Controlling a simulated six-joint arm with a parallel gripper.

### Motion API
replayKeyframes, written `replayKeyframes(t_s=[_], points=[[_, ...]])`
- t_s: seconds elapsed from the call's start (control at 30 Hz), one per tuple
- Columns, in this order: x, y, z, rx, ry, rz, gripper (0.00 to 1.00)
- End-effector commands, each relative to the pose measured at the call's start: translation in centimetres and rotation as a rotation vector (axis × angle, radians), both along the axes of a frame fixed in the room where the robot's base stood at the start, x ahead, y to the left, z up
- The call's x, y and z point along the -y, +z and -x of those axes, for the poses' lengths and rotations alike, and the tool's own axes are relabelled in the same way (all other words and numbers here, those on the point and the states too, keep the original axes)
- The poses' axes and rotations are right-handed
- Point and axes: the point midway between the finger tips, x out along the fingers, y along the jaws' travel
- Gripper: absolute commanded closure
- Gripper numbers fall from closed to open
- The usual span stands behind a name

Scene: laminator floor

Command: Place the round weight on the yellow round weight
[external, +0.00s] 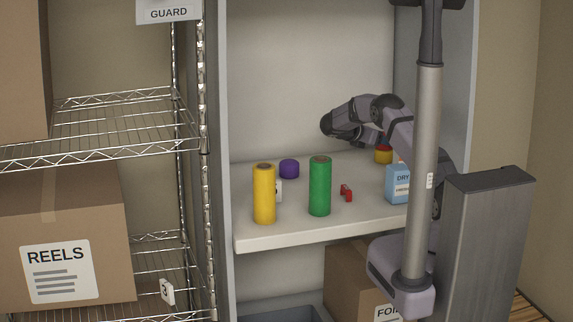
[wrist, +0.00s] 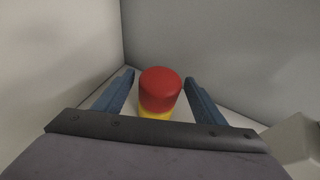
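A red round weight (wrist: 160,88) sits on top of the yellow round weight (wrist: 155,115) in the wrist view, stacked roughly in line. My gripper (wrist: 160,76) is open, with one blue finger on each side of the stack and a gap to the red weight on both sides. In the external view the yellow weight (external: 383,157) stands at the back right of the shelf with a bit of the red weight (external: 383,147) above it. My arm hides part of the red weight there, and the fingers are not clear. A purple round weight (external: 289,168) stands at the back left.
A yellow roll (external: 264,195) and a green roll (external: 320,187) stand upright at the shelf's front left. A small red item (external: 346,193) lies right of them. A blue bottle (external: 397,184) stands at the right. Cabinet walls close in behind the stack.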

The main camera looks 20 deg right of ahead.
Motion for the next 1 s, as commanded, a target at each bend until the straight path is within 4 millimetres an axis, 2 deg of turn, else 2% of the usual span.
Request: replayKeyframes(t_s=[0.37,1.0], points=[[-0.1,0.4,0.0,-0.001,0.001,0.0,0.36],[-8.8,4.0,3.5,0.001,0.002,0.0,0.36]])
